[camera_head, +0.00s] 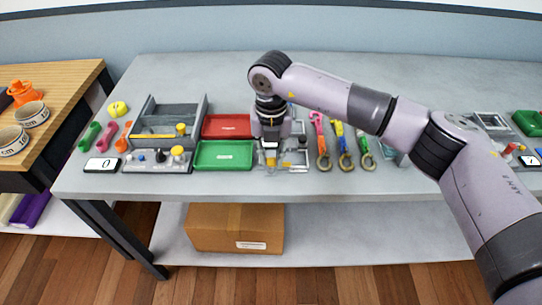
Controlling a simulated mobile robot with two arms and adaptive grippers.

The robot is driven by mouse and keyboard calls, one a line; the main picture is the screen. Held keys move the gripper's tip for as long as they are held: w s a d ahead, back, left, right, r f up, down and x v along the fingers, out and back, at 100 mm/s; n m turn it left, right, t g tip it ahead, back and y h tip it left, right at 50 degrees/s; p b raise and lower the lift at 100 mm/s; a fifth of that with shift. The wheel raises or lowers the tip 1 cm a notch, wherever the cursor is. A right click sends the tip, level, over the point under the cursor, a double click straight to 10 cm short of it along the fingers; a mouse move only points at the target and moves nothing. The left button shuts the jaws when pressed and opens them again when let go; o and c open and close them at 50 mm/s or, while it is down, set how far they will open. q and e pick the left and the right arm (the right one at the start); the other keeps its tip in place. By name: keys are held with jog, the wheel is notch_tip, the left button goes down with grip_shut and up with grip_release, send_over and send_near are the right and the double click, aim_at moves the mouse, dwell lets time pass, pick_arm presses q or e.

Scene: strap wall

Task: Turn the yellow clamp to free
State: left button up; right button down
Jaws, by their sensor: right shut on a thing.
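My right arm comes in from the right and reaches over the grey table. My right gripper (270,151) points down beside the green tray and is shut. A small yellow piece, which looks like the yellow clamp (270,161), shows between its fingertips. The gripper hides most of the clamp, so I cannot tell how it is turned. The clamp is at a small grey frame (297,168) near the table's front edge. My left gripper is not in view.
A red tray (228,125) and a green tray (224,155) lie left of the gripper. Pink, yellow and green straps (342,145) with rings lie to its right. A grey bin (168,113) and a knob panel (158,160) stand further left. The table's back is clear.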

aim_at(271, 158)
dwell(0.4)
jog(key=c, duration=1.4)
grip_release()
notch_tip(271, 158, up, 12)
jog(key=shift+f, duration=0.1)
